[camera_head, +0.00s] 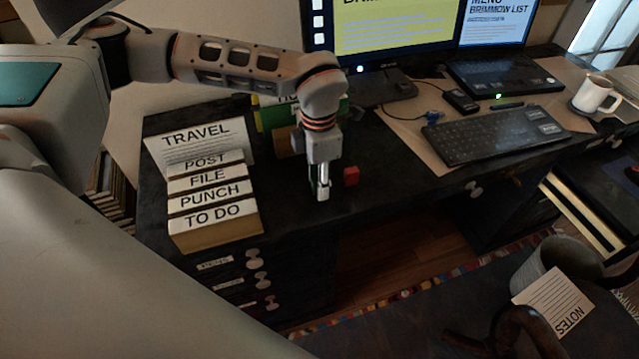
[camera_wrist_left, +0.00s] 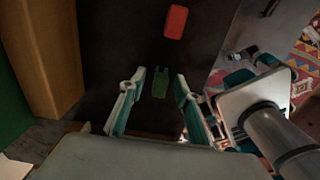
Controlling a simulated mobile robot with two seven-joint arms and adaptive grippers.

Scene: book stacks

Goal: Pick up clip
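My left gripper (camera_head: 322,192) points down over the dark desktop, in front of the upright folders. In the left wrist view its two fingers (camera_wrist_left: 160,78) are apart, with a small green piece (camera_wrist_left: 160,83) in the gap between them. This piece looks like the clip; I cannot tell whether either finger touches it. In the head view it is mostly hidden by the gripper. A red block (camera_head: 351,176) lies just right of the gripper and also shows in the wrist view (camera_wrist_left: 175,22).
A sorter of labelled cards (camera_head: 213,216) stands left of the gripper. Bare desktop lies around the red block.

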